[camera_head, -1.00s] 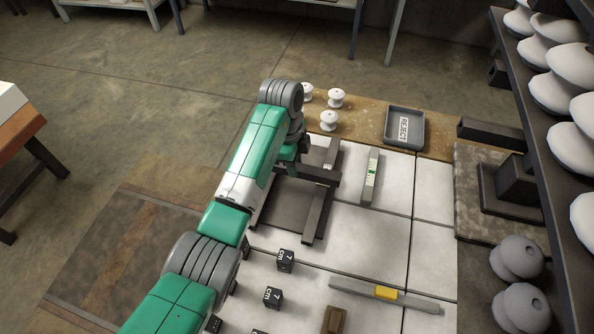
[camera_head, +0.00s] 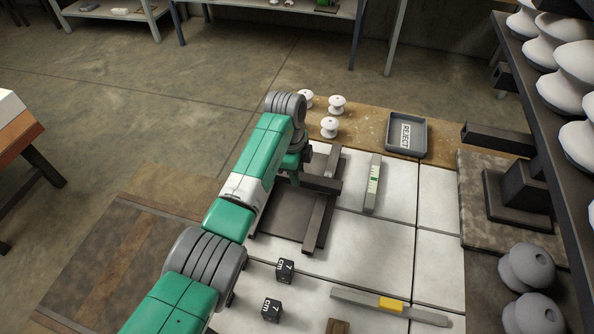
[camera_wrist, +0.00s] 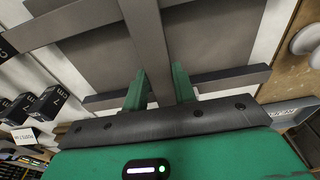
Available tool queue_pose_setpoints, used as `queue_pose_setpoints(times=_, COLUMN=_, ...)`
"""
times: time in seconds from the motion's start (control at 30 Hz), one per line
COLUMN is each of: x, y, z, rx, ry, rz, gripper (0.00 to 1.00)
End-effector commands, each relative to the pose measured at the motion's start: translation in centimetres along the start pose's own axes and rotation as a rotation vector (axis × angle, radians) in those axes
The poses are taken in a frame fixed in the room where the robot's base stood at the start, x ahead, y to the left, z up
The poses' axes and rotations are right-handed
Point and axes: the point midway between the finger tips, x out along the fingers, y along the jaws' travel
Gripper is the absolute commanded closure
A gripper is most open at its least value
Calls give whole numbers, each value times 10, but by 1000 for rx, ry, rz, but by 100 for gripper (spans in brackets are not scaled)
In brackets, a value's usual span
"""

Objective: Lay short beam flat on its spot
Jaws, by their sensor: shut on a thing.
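My gripper (camera_wrist: 159,90) is shut on the short beam (camera_wrist: 150,45), a dark grey bar that runs between the two green fingers in the wrist view. The short beam also shows in the head view (camera_head: 322,184), where its right end sticks out past my gripper. It lies across, or just above, two dark beams on a dark grey plate; contact is unclear. One of these, a longer beam (camera_head: 318,222), shows in the head view. The other is largely hidden behind my arm.
A grey bar with a green insert (camera_head: 373,183) lies right of the beams. A grey bar with a yellow middle (camera_head: 390,305) and black cubes (camera_head: 285,270) lie nearer. A REJECT tray (camera_head: 408,152) and white insulators (camera_head: 329,128) stand at the back. Pale tiles between are clear.

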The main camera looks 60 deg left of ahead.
Motion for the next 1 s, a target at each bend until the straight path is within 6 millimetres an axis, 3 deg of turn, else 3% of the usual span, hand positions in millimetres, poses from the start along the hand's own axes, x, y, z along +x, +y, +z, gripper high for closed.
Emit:
queue_pose_setpoints(times=0.13, x=5, y=0, z=0, rx=0, ry=0, rz=0, gripper=100)
queue_pose_setpoints(times=0.17, x=5, y=0, z=0, rx=0, ry=0, rz=1, gripper=71)
queue_pose_setpoints(times=0.27, x=5, y=0, z=0, rx=0, ry=0, rz=1, gripper=52)
queue_pose_setpoints(times=0.6, x=-3, y=0, z=0, rx=0, ry=0, rz=-2, gripper=51)
queue_pose_setpoints(times=1.0, x=-100, y=0, z=-1, rx=1, ry=0, rz=-1, gripper=51)
